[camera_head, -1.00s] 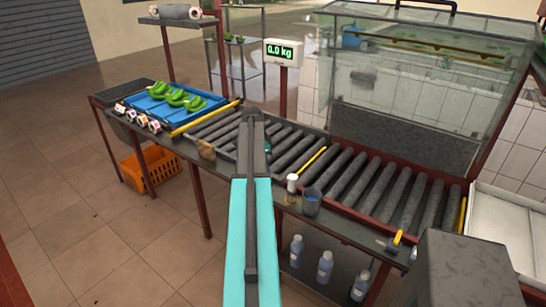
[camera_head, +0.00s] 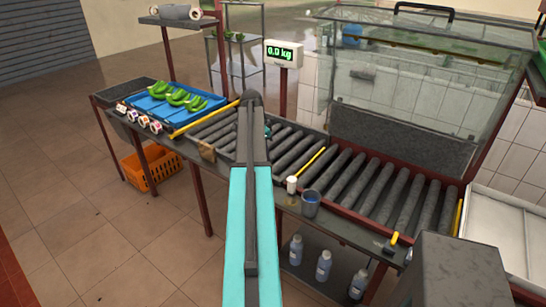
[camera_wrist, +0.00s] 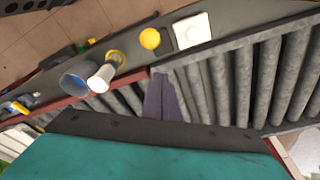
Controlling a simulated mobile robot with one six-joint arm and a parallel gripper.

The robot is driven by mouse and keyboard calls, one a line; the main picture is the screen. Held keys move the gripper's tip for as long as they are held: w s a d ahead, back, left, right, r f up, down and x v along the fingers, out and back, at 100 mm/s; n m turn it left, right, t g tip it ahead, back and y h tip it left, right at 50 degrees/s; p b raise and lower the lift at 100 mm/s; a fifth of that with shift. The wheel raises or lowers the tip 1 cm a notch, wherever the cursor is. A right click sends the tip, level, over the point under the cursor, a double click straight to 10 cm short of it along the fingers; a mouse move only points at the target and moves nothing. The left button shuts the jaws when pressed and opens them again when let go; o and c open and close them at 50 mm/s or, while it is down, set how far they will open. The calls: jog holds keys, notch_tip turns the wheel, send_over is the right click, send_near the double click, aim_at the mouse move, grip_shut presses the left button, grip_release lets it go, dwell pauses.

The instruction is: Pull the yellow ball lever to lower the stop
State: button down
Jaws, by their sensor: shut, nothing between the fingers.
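A yellow ball (camera_wrist: 150,38) shows in the wrist view on the grey edge strip beside the rollers, next to a white square plate (camera_wrist: 192,30). Its lever stem cannot be made out. In the head view my arm covers that area, and I cannot pick out the ball. My gripper (camera_wrist: 165,97) shows in the wrist view as two dark fingers shut together and empty, over the rollers. The ball lies beyond the fingertips in that picture, apart from them. A thin yellow bar (camera_head: 311,160) lies across the conveyor in the head view; I cannot tell if it is the stop.
A blue cup (camera_head: 311,203) and a white bottle (camera_head: 291,184) stand on the conveyor's near edge. The roller conveyor (camera_head: 372,190) runs to the right. A glass case (camera_head: 420,75) stands behind.

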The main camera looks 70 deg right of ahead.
jog(key=shift+r+p, duration=0.4)
jog(key=shift+r, duration=0.75)
